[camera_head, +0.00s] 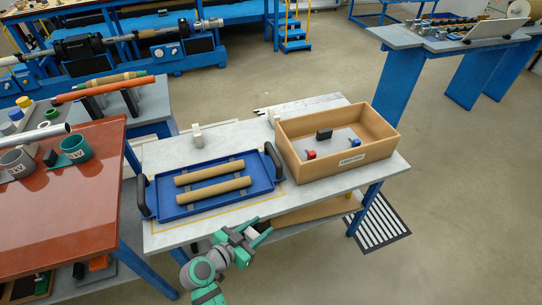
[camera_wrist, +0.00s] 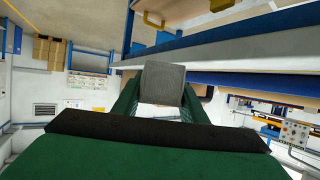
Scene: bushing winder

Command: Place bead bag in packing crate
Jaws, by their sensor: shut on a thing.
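The packing crate (camera_head: 388,128) is an open brown box with a white label on its front, on the right of the light-topped table. Inside it lie a red piece (camera_head: 311,154), a blue piece (camera_head: 354,142) and a black piece (camera_head: 324,134). My gripper (camera_head: 256,234) is in front of the table's near edge, below and left of the crate and outside it. In the wrist view a grey, squarish thing, likely the bead bag (camera_wrist: 163,82), sits between the green fingers, which are shut on it. In the head view it is hard to make out.
A blue tray (camera_head: 262,184) with black handles and two brown tubes sits left of the crate. Small pale blocks (camera_head: 197,135) stand behind it. A red-brown table (camera_head: 70,215) with cups is at the left.

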